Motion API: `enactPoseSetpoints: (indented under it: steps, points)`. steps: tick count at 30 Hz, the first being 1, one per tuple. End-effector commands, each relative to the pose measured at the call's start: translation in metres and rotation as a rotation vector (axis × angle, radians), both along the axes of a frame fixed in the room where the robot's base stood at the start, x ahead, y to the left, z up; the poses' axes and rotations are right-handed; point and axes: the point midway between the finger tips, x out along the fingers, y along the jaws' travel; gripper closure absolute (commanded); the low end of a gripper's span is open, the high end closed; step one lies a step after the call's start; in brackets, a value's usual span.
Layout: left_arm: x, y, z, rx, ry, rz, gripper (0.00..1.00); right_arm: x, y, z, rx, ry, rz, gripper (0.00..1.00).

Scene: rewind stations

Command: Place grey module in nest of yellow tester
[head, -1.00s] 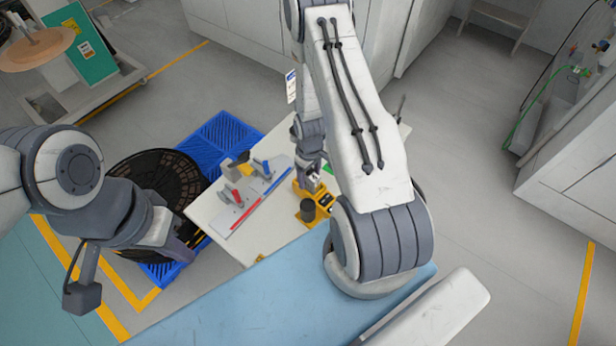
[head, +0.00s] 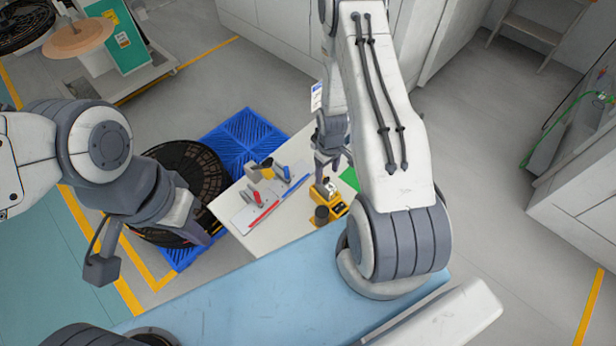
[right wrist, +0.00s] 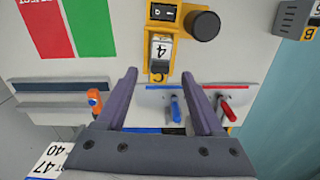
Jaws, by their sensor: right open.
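The yellow tester (head: 338,206) stands on the white table, below my right gripper (head: 326,180). In the right wrist view the yellow tester (right wrist: 177,67) has a black switch panel and a black round knob at its side.
Toggle clamps with orange (right wrist: 95,102), blue (right wrist: 175,108) and red (right wrist: 227,107) handles stand on the white table (head: 285,225). Red (right wrist: 43,27) and green (right wrist: 88,25) patches lie beside the tester. A grey box (right wrist: 296,18) stands opposite. A blue pallet (head: 245,140) with black reels is behind.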

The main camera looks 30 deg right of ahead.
Motion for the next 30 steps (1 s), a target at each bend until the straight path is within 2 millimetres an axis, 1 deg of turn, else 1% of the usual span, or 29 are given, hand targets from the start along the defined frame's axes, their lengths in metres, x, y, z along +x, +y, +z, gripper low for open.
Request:
enactPoseSetpoints:
  steps: [3, 5, 8, 9, 11, 12, 14, 15, 17, 18, 20, 21, 23, 24, 25, 27, 30]
  points:
    - [0.0, 0.0, 0.0, 0.0, 0.0, 0.0, 1.0, 0.002, 0.002, 0.004, -0.003, -0.002, 0.004, 0.3]
    - [0.0, 0.0, 0.0, 0.0, 0.0, 0.0, 1.0, 0.007, 0.007, 0.014, -0.012, -0.007, 0.014, 0.3]
    - [0.0, 0.0, 0.0, 0.0, 0.0, 0.0, 1.0, 0.02, 0.025, 0.049, -0.043, -0.018, 0.044, 0.3]
    - [0.0, 0.0, 0.0, 0.0, 0.0, 0.0, 1.0, 0.025, 0.037, 0.069, -0.057, -0.022, 0.061, 0.3]
    - [0.0, 0.0, 0.0, 0.0, 0.0, 0.0, 1.0, 0.029, 0.059, 0.101, -0.077, -0.033, 0.086, 0.3]
    - [0.0, 0.0, 0.0, 0.0, 0.0, 0.0, 1.0, 0.028, 0.075, 0.124, -0.088, -0.038, 0.103, 0.3]
    - [0.0, 0.0, 0.0, 0.0, 0.0, 0.0, 1.0, 0.022, 0.1, 0.155, -0.095, -0.046, 0.126, 0.3]
    - [0.0, 0.0, 0.0, 0.0, 0.0, 0.0, 1.0, 0.015, 0.117, 0.176, -0.096, -0.051, 0.142, 0.3]
    - [0.0, 0.0, 0.0, 0.0, 0.0, 0.0, 1.0, 0.002, 0.142, 0.204, -0.092, -0.059, 0.166, 0.3]
    - [0.0, 0.0, 0.0, 0.0, 0.0, 0.0, 1.0, -0.011, 0.157, 0.222, -0.085, -0.061, 0.184, 0.3]
    - [0.0, 0.0, 0.0, 0.0, 0.0, 0.0, 1.0, -0.032, 0.179, 0.247, -0.069, -0.065, 0.212, 0.3]
    - [0.0, 0.0, 0.0, 0.0, 0.0, 0.0, 1.0, -0.048, 0.193, 0.262, -0.055, -0.067, 0.232, 0.3]
    - [0.0, 0.0, 0.0, 0.0, 0.0, 0.0, 1.0, -0.074, 0.21, 0.282, -0.031, -0.064, 0.263, 0.3]
    - [0.0, 0.0, 0.0, 0.0, 0.0, 0.0, 1.0, -0.091, 0.219, 0.293, -0.013, -0.062, 0.285, 0.3]
    - [0.0, 0.0, 0.0, 0.0, 0.0, 0.0, 1.0, -0.104, 0.225, 0.3, 0.001, -0.058, 0.3, 0.3]
    - [0.0, 0.0, 0.0, 0.0, 0.0, 0.0, 1.0, -0.132, 0.234, 0.313, 0.029, -0.048, 0.334, 0.3]
    - [0.0, 0.0, 0.0, 0.0, 0.0, 0.0, 1.0, -0.161, 0.241, 0.325, 0.064, -0.034, 0.372, 0.3]
